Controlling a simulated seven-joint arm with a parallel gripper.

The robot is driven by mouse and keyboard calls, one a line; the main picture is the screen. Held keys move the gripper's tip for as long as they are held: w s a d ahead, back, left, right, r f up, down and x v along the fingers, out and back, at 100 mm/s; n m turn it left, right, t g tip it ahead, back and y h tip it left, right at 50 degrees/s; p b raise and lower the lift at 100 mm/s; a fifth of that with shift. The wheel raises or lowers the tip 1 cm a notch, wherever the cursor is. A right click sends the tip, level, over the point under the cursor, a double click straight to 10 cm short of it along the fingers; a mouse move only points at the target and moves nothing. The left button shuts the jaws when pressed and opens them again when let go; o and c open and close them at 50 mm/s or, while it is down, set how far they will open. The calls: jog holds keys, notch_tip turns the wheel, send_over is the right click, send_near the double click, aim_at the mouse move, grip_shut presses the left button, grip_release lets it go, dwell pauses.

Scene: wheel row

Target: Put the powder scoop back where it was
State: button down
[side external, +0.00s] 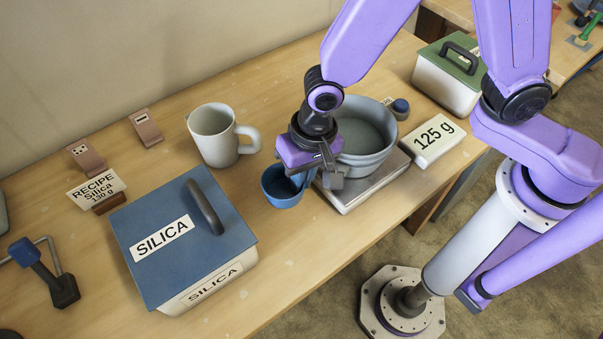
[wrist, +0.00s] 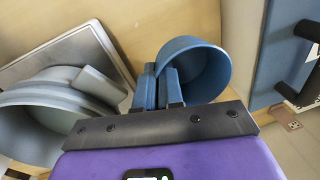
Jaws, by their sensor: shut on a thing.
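The powder scoop (side external: 283,187) is a blue round cup. My gripper (side external: 327,180) is shut on its handle and holds it beside the left edge of the scale (side external: 345,198), between the scale and the silica box. In the wrist view the scoop (wrist: 205,68) shows with its open mouth, just past my gripper (wrist: 160,88). The handle is mostly hidden by the gripper. I cannot tell whether the scoop touches the table.
A grey pot (side external: 368,140) stands on the scale; a sign (side external: 433,139) reads 125 g. The lidded blue SILICA box (side external: 180,235) is left of the scoop. A grey mug (side external: 213,137) stands behind. A wire holder with a blue-topped tool (side external: 45,268) is far left. The recipe card (side external: 97,193) reads Silica 130 g.

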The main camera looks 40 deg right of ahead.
jog(key=shift+f, duration=0.45)
jog(key=c, duration=1.3)
grip_release()
jog(key=shift+r, duration=0.45)
jog(key=r, duration=0.4)
jog(key=d+r, duration=0.1)
jog(key=r, duration=0.7)
jog(key=shift+s+d, duration=0.3)
jog(key=shift+s, duration=0.05)
jog(key=s+d+n, duration=0.4)
jog(key=d, duration=0.4)
jog(key=s+d+n, duration=0.4)
jog(key=d+n, duration=0.1)
jog(key=d, duration=0.3)
jog(key=s+d+n+h, duration=0.1)
jog(key=s+d+n, duration=0.3)
jog(key=d, duration=0.4)
jog(key=shift+r+n+g, duration=0.3)
jog(key=shift+r+n, duration=0.1)
jog(key=shift+n, duration=0.2)
